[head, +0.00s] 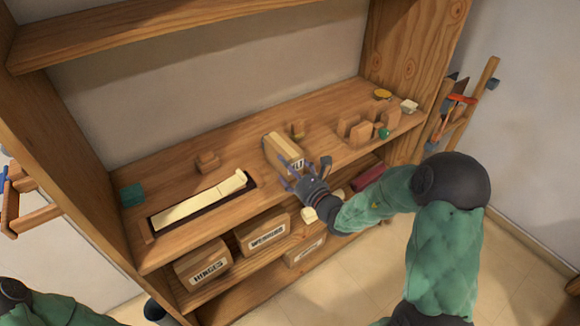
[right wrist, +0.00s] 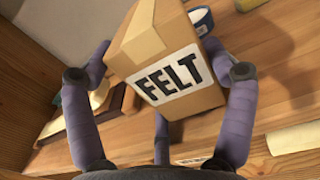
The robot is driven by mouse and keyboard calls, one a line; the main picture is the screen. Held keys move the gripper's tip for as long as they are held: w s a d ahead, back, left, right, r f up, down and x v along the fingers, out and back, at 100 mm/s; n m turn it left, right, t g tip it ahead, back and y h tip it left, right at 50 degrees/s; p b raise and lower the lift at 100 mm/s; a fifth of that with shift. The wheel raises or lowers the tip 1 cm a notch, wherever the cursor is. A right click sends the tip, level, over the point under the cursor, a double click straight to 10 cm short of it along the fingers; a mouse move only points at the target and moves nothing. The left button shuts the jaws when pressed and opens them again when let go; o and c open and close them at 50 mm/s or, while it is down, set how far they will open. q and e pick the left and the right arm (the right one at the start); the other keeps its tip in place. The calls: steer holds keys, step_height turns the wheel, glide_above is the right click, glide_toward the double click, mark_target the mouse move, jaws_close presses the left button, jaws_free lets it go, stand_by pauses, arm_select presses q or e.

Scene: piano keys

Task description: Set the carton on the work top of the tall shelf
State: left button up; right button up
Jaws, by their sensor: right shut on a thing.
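The carton (head: 281,149) is a tan box with a white label. In the right wrist view the carton (right wrist: 160,50) shows the word FELT and fills the space between my purple fingers. My right gripper (head: 291,174) is shut on it from the front side. The carton is over the middle of the work top (head: 235,165) of the tall shelf; I cannot tell whether it touches the wood. My left gripper is out of view; only part of the left arm shows at the bottom left.
A tray with pale key pieces (head: 200,205) lies left of the carton. Several wooden blocks (head: 360,130) and a green ball (head: 384,133) stand to the right. A teal block (head: 132,195) is at the far left. Labelled boxes (head: 203,264) sit on the shelf below.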

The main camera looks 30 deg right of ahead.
steer(key=shift+f, duration=0.1)
steer(key=o, duration=1.2)
